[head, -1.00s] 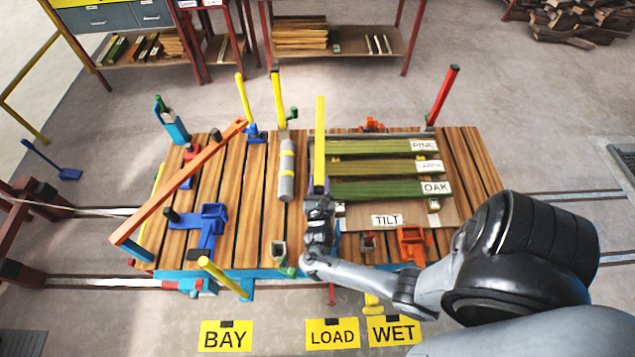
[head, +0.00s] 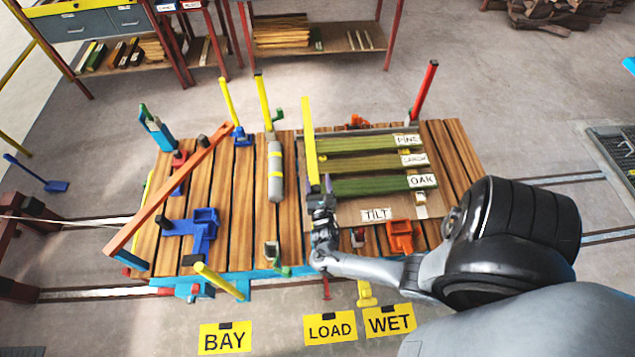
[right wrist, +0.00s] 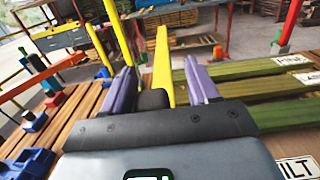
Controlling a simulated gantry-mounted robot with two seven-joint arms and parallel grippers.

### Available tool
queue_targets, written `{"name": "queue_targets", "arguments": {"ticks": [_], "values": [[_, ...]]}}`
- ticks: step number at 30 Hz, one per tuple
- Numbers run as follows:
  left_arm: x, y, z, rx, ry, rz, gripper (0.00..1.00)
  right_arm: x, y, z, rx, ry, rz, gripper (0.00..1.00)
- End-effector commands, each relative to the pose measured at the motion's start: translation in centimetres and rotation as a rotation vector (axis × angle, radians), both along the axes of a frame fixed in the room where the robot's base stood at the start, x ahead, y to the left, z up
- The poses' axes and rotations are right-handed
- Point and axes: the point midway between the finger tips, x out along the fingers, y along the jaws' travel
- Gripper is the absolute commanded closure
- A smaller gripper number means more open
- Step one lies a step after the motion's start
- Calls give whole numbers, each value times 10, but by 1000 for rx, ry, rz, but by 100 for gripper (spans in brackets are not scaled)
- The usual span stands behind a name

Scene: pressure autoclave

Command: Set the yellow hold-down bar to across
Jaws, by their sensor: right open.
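The yellow hold-down bar (head: 309,140) is a long thin bar at the left end of the plank stack. In the head view it runs from my right gripper (head: 319,190) toward the far side of the deck; I cannot tell how far it is raised. In the right wrist view the bar (right wrist: 163,70) shows between and beyond the two purple fingers of my right gripper (right wrist: 160,80). The fingers are open, one on each side of it, with no clear contact. The bar's near end is hidden by the gripper. My left gripper is not in view.
Green planks (head: 370,164) labelled PINE and OAK lie right of the bar. A grey cylinder (head: 275,170) with yellow bands lies to its left. A red post (head: 424,90) stands at the back right. An orange bar (head: 175,190) slants across the left deck.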

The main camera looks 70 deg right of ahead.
Motion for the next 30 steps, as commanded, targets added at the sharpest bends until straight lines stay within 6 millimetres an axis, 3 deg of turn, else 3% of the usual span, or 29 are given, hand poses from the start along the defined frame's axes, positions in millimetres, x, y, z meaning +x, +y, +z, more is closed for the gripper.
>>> {"name": "queue_targets", "arguments": {"ticks": [8,21,30], "values": [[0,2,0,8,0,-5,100,-5,9,-1,2,0,2,40],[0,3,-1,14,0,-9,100,-42,69,-1,2,0,1,40],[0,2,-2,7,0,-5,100,-55,91,0,0,0,0,40]]}}
